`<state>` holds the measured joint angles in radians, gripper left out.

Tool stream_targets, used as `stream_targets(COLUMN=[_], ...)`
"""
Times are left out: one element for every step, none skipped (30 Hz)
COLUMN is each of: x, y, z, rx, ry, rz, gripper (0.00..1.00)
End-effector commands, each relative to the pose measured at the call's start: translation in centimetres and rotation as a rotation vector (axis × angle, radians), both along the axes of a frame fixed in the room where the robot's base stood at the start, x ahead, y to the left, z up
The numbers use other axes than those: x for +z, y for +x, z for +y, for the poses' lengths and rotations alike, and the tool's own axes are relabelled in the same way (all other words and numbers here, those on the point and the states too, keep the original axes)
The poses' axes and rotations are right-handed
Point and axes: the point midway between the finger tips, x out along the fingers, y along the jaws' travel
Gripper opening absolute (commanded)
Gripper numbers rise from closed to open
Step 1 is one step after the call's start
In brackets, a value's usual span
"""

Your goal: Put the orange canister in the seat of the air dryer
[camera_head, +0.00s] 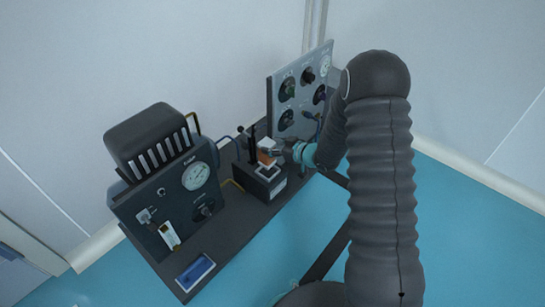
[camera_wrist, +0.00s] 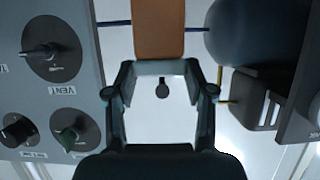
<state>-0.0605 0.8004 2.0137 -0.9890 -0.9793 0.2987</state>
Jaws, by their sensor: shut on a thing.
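The orange canister (camera_head: 265,158) is at the tip of my gripper (camera_head: 277,149), just above a small black box with a pale-rimmed square opening (camera_head: 267,171), which looks like the seat of the air dryer. In the wrist view the orange canister (camera_wrist: 158,28) extends from between the fingertips of my gripper (camera_wrist: 160,68) to the top edge. My gripper is shut on it. The canister's lower end is small in the head view, so I cannot tell whether it touches the seat.
A dark unit with a gauge (camera_head: 196,176) and a ribbed black housing (camera_head: 150,136) stands left on the dark bench (camera_head: 225,232). A grey panel with several knobs (camera_head: 303,87) stands behind right. A thin black post (camera_head: 252,143) rises close beside the canister. A blue tray (camera_head: 195,272) lies at the front.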

Motion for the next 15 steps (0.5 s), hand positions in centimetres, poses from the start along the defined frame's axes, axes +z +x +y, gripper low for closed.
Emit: stream_targets(x=[-0.3,-0.4,-0.5,-0.7,-1.0,-1.4,-1.8,-2.2,-2.8,-3.3,-3.7,-4.2,-4.4,-4.6,-4.6], y=[0.0,0.0,0.0,0.0,0.0,0.0,0.0,-0.1,-0.1,-0.1,0.0,0.0,0.0,0.0,0.0], z=[0.0,0.0,0.0,0.0,0.0,0.0,0.0,0.0,0.0,0.0,0.0,0.0,0.0,0.0,0.0], rx=[0.000,0.000,0.000,0.000,0.001,0.001,0.001,0.001,0.000,0.000,0.000,0.000,0.001,0.000,0.000], ry=[0.001,0.001,0.001,0.001,0.001,0.000,0.000,-0.001,0.000,0.000,0.001,0.001,0.001,0.000,0.000], rz=[-0.001,-0.001,-0.001,0.001,0.001,0.002,0.002,0.002,0.003,0.003,0.002,0.002,0.001,0.000,-0.001], gripper=[0.00,0.00,0.00,0.00,0.00,0.00,0.00,0.00,0.00,0.00,0.00,0.00,0.00,0.00,0.00])
